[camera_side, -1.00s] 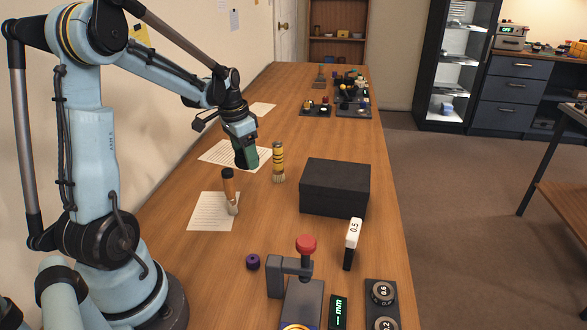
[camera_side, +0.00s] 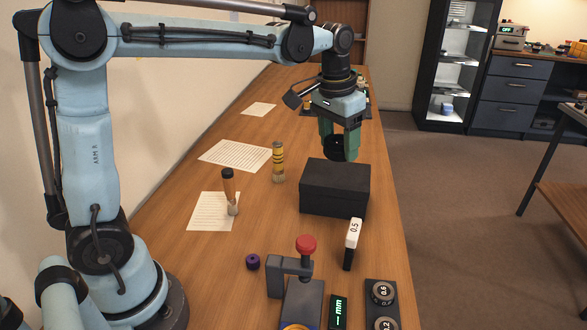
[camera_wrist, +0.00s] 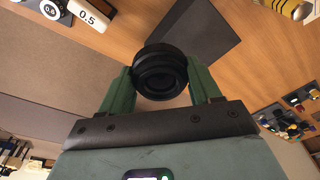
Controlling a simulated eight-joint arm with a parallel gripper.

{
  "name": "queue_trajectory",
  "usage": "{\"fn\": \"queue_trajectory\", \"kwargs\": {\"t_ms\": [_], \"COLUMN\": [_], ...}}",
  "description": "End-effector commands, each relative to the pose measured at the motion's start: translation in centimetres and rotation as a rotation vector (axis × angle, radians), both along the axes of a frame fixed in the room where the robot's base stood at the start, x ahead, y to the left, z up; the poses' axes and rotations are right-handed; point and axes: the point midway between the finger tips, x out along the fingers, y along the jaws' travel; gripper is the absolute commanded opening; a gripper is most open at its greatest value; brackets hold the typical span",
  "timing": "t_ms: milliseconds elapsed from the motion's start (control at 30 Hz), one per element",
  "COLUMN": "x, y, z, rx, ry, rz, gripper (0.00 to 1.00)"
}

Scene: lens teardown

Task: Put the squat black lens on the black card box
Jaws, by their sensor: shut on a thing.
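The squat black lens (camera_wrist: 160,73) is held between the green fingers of my gripper (camera_wrist: 161,90) in the wrist view. In the side view my gripper (camera_side: 339,146) points down with the dark lens (camera_side: 334,149) between its fingers, over the far end of the black card box (camera_side: 334,188). The lens looks a little above the box top; the side view does not show whether they touch. The box also shows in the wrist view (camera_wrist: 205,35), partly hidden behind the lens. The box top looks bare.
A white block marked 0.5 (camera_side: 353,234) and a red-knobbed press (camera_side: 305,246) are nearer the camera. Papers (camera_side: 236,155) lie at left.

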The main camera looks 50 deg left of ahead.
Motion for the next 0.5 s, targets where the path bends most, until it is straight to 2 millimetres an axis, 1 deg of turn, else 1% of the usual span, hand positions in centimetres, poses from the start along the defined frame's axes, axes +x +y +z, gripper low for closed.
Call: {"fn": "queue_trajectory", "kwargs": {"t_ms": [33, 100, 233, 300, 367, 500], "x": [0.2, 0.3, 0.3, 0.5, 0.7, 1.8], "y": [-1.7, -3.3, -5.0, -5.1, -4.7, -2.3], "z": [0.6, 1.2, 1.9, 1.9, 1.5, 0.0], "rx": [0.0, 0.001, 0.001, 0.0, 0.0, -0.001], "ry": [-0.001, -0.003, -0.005, -0.006, -0.006, -0.006], "rz": [-0.007, -0.005, 0.001, 0.004, 0.007, 0.011], "gripper": [0.3, 0.3, 0.3, 0.3, 0.3, 0.3]}}
